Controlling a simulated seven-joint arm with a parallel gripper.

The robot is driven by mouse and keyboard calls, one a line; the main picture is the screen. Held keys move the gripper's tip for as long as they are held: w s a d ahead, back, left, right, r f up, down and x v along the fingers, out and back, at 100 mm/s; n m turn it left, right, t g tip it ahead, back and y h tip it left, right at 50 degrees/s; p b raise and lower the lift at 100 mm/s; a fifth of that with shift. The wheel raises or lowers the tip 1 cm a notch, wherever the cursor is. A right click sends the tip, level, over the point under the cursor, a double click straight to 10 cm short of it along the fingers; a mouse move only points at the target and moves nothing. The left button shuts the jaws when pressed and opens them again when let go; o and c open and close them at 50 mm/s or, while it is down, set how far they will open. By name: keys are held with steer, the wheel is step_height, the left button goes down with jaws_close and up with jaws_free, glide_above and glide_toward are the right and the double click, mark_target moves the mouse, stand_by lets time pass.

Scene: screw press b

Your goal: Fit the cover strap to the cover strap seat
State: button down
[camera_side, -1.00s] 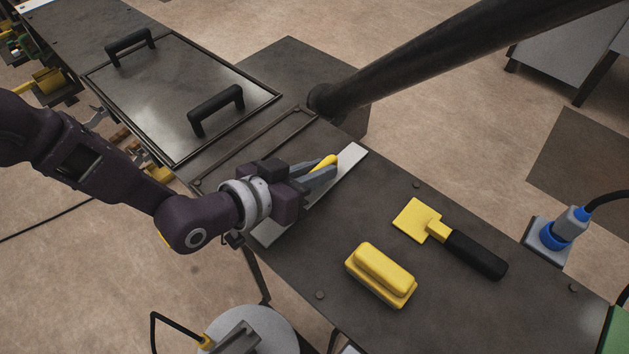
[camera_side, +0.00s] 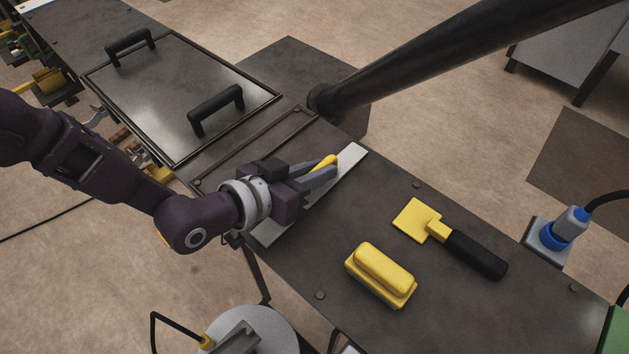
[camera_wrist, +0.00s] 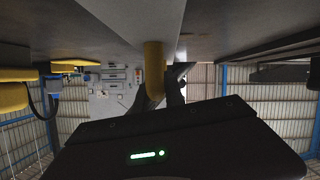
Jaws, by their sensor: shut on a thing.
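The cover strap (camera_side: 348,163) is a long flat light-grey strip with a yellow handle (camera_side: 327,161). It runs diagonally under my gripper (camera_side: 322,174), which covers its middle. My gripper is shut on the yellow handle. In the wrist view the handle (camera_wrist: 153,57) stands between the fingers (camera_wrist: 160,92), with the pale strap (camera_wrist: 150,18) beyond it. I cannot tell whether the strap touches the table. A narrow dark framed recess (camera_side: 254,149), which looks like the cover strap seat, lies to the left of the strap, roughly parallel to it.
A covered panel with two black handles (camera_side: 217,108) lies beyond the recess. A yellow block (camera_side: 381,273) and a yellow scraper-like tool with a black handle (camera_side: 474,254) lie on the dark table to the right. A thick dark bar (camera_side: 430,60) slants overhead at the back.

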mark_target(317, 168)
step_height(317, 168, up, 10)
steer(key=shift+r, duration=0.1)
stand_by(0.4)
step_height(317, 168, down, 10)
steer(key=shift+r, duration=0.1)
stand_by(0.3)
steer(key=c, duration=1.4)
jaws_free()
steer(key=shift+f, duration=0.2)
